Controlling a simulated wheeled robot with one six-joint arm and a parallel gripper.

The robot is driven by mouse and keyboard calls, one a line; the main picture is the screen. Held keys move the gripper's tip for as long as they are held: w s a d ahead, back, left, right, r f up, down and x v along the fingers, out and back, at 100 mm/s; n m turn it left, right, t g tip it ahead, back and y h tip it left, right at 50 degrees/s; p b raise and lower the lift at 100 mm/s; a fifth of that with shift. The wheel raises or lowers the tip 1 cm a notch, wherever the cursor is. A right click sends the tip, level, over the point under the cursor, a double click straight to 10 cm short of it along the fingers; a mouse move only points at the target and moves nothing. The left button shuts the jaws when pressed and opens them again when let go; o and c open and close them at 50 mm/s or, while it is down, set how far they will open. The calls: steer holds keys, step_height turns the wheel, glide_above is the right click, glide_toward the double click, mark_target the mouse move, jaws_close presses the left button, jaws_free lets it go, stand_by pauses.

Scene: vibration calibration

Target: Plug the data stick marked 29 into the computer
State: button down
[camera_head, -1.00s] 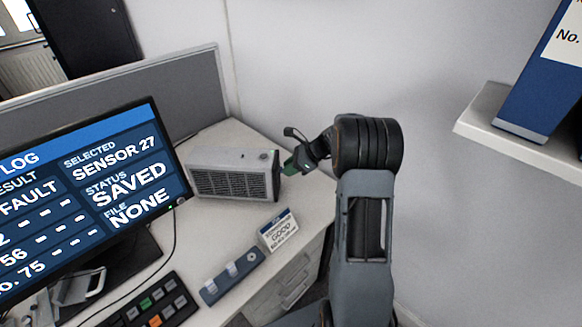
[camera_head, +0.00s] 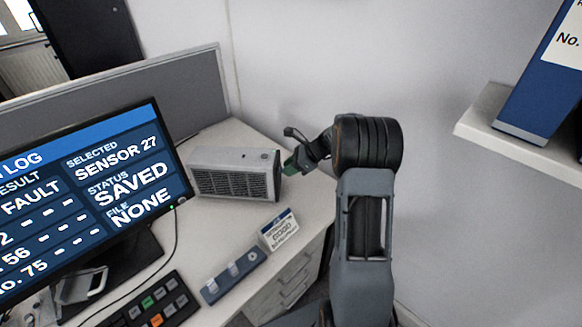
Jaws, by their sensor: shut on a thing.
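The computer appears to be the beige box (camera_head: 222,172) with a dark front grille, standing on the desk left of my arm.
A monitor (camera_head: 80,200) reads SENSOR 27, SAVED, FILE NONE. A shelf (camera_head: 490,128) with a blue binder (camera_head: 540,95) is at right.

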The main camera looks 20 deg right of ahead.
steer(key=shift+a, duration=0.1)
stand_by(0.6)
steer(key=c, duration=0.9)
jaws_free()
steer(key=shift+p+v, duration=1.8)
steer(key=shift+v, duration=0.7)
steer(key=v, duration=1.3)
steer(key=shift+s+d+r, duration=0.2)
steer(key=shift+d+r, duration=0.05)
